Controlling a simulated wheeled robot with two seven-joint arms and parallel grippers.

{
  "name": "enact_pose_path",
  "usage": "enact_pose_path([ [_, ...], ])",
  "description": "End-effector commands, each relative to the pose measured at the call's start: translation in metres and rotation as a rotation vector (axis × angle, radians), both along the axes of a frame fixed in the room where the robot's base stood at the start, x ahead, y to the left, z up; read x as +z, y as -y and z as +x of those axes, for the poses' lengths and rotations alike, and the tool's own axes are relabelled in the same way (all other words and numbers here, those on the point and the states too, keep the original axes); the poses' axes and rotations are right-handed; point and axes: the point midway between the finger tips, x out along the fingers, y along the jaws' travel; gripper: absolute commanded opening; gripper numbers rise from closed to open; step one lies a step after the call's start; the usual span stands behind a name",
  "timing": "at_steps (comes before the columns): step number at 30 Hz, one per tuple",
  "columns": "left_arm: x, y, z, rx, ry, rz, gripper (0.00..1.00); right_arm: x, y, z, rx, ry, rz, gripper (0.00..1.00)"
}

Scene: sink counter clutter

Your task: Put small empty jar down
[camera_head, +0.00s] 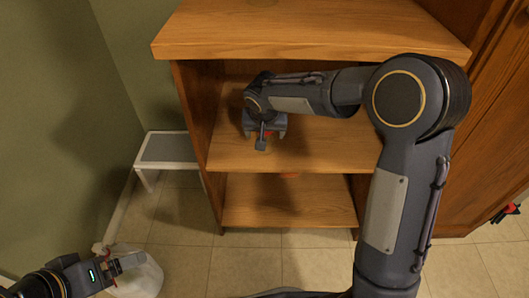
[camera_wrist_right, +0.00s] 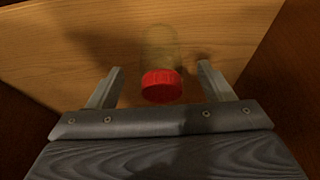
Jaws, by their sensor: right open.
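The small jar (camera_wrist_right: 161,45) has a clear, empty-looking body and a red lid (camera_wrist_right: 162,87). In the right wrist view it rests on a wooden shelf surface, with its lid towards my gripper. My right gripper (camera_wrist_right: 160,70) is open, with one finger on each side of the jar and a visible gap at both sides. In the head view my right gripper (camera_head: 265,134) is over the middle shelf (camera_head: 320,147), and mostly hides the jar. My left gripper (camera_head: 122,265) is at the lower left, away from the shelf; its finger gap is unclear.
A lower shelf (camera_head: 285,205) is below. A grey-topped white stool (camera_head: 168,147) stands left of the unit. A whitish container (camera_head: 140,278) is on the floor beside my left gripper.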

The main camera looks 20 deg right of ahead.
Motion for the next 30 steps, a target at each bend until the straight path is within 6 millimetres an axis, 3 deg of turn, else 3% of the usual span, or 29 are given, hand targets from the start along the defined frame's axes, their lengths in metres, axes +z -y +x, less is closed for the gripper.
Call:
enact_pose_path([
  [3, 0.001, 0.0, 0.0, 0.0, -0.001, 0.0, 0.93, 0.0, -0.009, -0.031, 0.005, 0.0, -0.001, 0.74],
  [9, 0.003, 0.0, 0.0, 0.0, -0.001, 0.0, 0.93, -0.001, -0.02, -0.071, 0.003, 0.0, 0.0, 0.74],
  [15, 0.004, 0.0, 0.0, 0.0, -0.001, 0.0, 0.93, -0.002, -0.026, -0.092, 0.002, 0.001, 0.0, 0.74],
  [21, 0.004, 0.0, 0.0, 0.0, -0.001, 0.0, 0.93, -0.002, -0.026, -0.097, -0.002, -0.001, 0.003, 0.74],
  [26, 0.004, 0.0, 0.0, 0.0, -0.001, 0.0, 0.93, 0.014, -0.001, -0.118, -0.012, -0.021, 0.047, 0.74],
  [30, 0.004, 0.0, 0.0, 0.0, -0.001, 0.0, 0.93, 0.037, 0.037, -0.169, 0.002, -0.045, 0.146, 0.74],
])
